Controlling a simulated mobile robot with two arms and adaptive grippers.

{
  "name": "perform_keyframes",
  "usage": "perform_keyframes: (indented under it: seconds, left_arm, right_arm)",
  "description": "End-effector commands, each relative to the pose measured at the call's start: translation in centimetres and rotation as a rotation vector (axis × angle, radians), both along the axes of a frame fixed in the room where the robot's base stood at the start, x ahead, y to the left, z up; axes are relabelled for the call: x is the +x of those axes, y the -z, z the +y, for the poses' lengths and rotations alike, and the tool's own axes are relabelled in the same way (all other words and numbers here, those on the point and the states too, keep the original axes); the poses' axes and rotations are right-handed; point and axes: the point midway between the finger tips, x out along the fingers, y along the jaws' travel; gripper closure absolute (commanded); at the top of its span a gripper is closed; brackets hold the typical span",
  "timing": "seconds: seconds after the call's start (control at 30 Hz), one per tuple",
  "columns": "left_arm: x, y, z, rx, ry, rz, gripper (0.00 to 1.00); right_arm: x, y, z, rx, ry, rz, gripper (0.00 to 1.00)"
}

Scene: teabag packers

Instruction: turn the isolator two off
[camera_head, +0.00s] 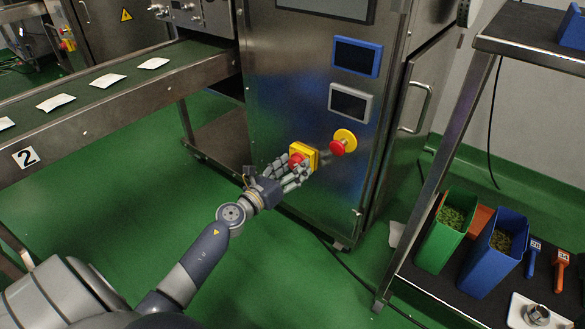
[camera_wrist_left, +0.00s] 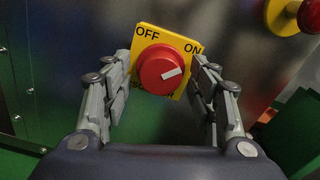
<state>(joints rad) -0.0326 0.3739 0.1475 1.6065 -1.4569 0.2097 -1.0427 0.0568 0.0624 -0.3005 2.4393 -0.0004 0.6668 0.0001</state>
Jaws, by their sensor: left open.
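The isolator is a red rotary knob (camera_wrist_left: 163,70) on a yellow plate (camera_wrist_left: 147,36) marked OFF and ON. In the left wrist view the knob's white mark points toward the ON side. In the head view the isolator (camera_head: 300,154) is on the front of the steel machine cabinet (camera_head: 285,90). My left gripper (camera_head: 297,172) is open at the isolator. In the left wrist view its fingers (camera_wrist_left: 160,92) stand either side of the knob with gaps, so they look clear of it. The plate's lower part is partly hidden. My right gripper is out of view.
A red emergency button on a yellow base (camera_head: 344,140) sits just right of the isolator. Two small screens are above it. A conveyor (camera_head: 110,95) with teabags and a number 2 label is at left. A shelf rack with green (camera_head: 446,230) and blue bins stands at right.

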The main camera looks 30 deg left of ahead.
Motion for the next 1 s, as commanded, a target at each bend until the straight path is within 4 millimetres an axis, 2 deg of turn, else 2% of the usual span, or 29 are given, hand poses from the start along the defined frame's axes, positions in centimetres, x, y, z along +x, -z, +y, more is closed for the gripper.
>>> perform_keyframes:
  seconds: [0.17,0.23,0.37,0.4,0.77,1.0]
  left_arm:
    - [0.01,-0.01,0.0,0.0,0.0,0.0,0.46]
    - [0.0,-0.01,0.0,0.0,0.0,0.0,0.57]
    - [-0.01,-0.01,0.0,0.0,0.0,0.0,0.87]
    - [-0.01,-0.01,0.01,0.0,0.0,0.0,0.9]
    - [-0.02,-0.08,0.0,-0.036,-0.001,0.003,0.9]
    - [-0.01,-0.19,-0.06,-0.171,-0.001,0.014,0.9]
  right_arm:
    - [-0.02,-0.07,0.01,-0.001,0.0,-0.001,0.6]
    - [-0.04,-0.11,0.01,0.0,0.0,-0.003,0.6]
    - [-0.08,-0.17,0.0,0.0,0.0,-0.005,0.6]
    - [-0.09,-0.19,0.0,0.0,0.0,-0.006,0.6]
    - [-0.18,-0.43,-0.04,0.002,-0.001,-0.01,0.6]
    - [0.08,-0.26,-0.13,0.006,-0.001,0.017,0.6]
